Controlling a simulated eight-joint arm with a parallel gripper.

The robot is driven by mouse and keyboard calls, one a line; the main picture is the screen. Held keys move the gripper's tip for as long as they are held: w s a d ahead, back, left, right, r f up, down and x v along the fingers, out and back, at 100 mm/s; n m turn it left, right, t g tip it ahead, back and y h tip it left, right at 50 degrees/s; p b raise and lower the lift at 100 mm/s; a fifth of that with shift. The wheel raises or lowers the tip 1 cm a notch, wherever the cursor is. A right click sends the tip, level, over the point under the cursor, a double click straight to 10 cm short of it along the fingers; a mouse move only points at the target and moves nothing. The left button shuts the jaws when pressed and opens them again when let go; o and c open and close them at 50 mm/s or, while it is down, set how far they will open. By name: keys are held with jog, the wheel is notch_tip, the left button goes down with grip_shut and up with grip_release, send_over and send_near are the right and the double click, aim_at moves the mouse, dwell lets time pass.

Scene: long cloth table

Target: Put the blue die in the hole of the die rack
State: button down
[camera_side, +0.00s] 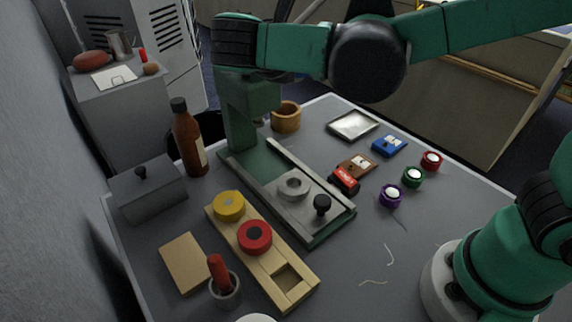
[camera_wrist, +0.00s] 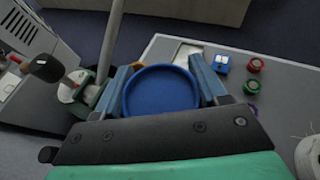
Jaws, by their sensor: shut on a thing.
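In the wrist view my gripper (camera_wrist: 166,66) is shut on the blue die (camera_wrist: 162,92), a round blue piece with a raised rim, held between the two fingers. The fingers and die are not clearly visible in the side view, where my arm covers that area. The die rack (camera_side: 296,298) is a long light-wood board on the table in the side view. A yellow die (camera_side: 229,205) and a red die (camera_side: 255,237) sit on it. Its square hole (camera_side: 288,279) at the near end is empty. The rack does not show in the wrist view.
A green press (camera_side: 240,125) stands behind the rack, with a black knob (camera_side: 322,205) on its base. A brown bottle (camera_side: 188,140), grey box (camera_side: 148,188), wooden block (camera_side: 182,262) and red-handled tool in a cup (camera_side: 224,290) stand left. Small spools (camera_side: 412,177) lie right.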

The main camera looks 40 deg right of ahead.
jog(key=w+d+r+n+t+y, duration=0.1)
jog(key=n+t+y, duration=0.1)
jog(key=w+d+r+n+t+y, duration=0.1)
jog(key=w+d+n+t+y, duration=0.1)
jog(key=n, duration=0.1)
jog(key=w+d+r+n+t+y, duration=0.1)
jog(key=n+t+y, duration=0.1)
jog(key=shift+w+d+r+n+y, duration=0.15)
jog(key=shift+w+r+n+y, duration=0.15)
jog(key=shift+n+y, duration=0.1)
notch_tip(320, 180, up, 6)
jog(key=n+y, duration=0.1)
jog(key=s+a+m+g+h, duration=0.1)
jog(key=s+m+g+h, duration=0.1)
jog(key=m+h, duration=0.1)
jog(key=s+a+m+g+h, duration=0.2)
jog(key=m, duration=0.1)
jog(key=s+a+m+g+h, duration=0.2)
jog(key=m+g+h, duration=0.1)
jog(key=m, duration=0.1)
jog(key=shift+a+h, duration=0.15)
jog(key=shift+h, duration=0.15)
jog(key=shift+g, duration=0.3)
notch_tip(320, 180, down, 9)
jog(key=shift+f, duration=0.45)
